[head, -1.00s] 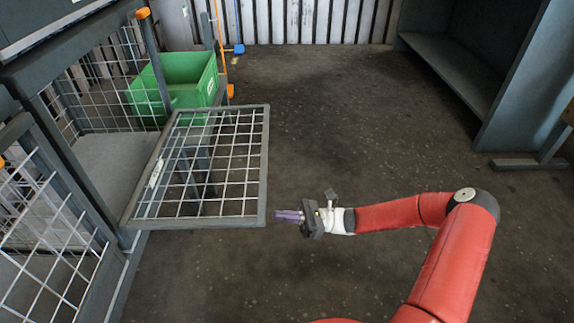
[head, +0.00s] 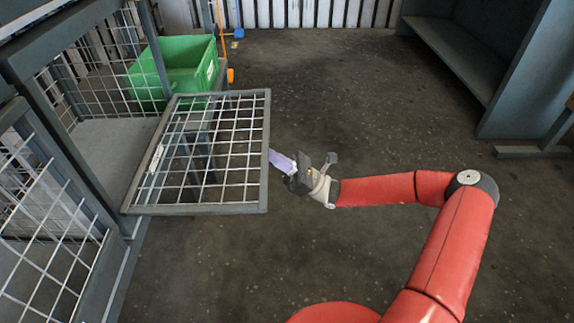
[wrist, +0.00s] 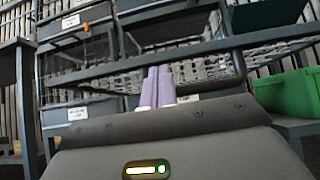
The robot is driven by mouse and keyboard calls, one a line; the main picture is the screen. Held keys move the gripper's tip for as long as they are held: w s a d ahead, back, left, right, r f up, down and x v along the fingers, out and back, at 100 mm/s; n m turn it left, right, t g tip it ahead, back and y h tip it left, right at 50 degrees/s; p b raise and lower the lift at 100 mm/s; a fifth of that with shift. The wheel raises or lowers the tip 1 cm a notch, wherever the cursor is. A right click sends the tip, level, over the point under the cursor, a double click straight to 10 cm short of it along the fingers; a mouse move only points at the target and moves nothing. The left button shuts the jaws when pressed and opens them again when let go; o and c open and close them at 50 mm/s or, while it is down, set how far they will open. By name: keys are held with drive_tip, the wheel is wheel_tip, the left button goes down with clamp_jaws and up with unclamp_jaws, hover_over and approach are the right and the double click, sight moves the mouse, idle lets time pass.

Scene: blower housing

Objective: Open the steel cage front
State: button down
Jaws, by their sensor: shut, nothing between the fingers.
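The steel cage front (head: 215,153), a grey-framed wire mesh panel, is swung down and stands out from the cage (head: 118,146) at the left, roughly level. A pale label plate shows on it near the hinge side. My gripper (head: 277,158) is just right of the panel's outer edge, its purple fingers shut and empty, pointing left. From the head view I cannot tell whether the fingertips touch the frame. In the wrist view the shut fingers (wrist: 158,88) point at the panel's grey frame bar (wrist: 200,50), which crosses the picture; contact is unclear there too.
A green bin (head: 182,72) stands behind the panel. Another mesh cage front (head: 45,235) is upright at the lower left. A grey shelf unit (head: 470,50) stands at the upper right. The floor (head: 370,100) between is clear.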

drive_tip(key=shift+a+r, duration=0.1)
drive_tip(key=shift+a, duration=0.05)
drive_tip(key=shift+r, duration=0.1)
wheel_tip(320, 180, up, 9)
drive_tip(key=h+p, duration=0.3)
drive_tip(key=p, duration=1)
drive_tip(key=shift+a+r, duration=0.15)
drive_tip(key=shift+a, duration=0.15)
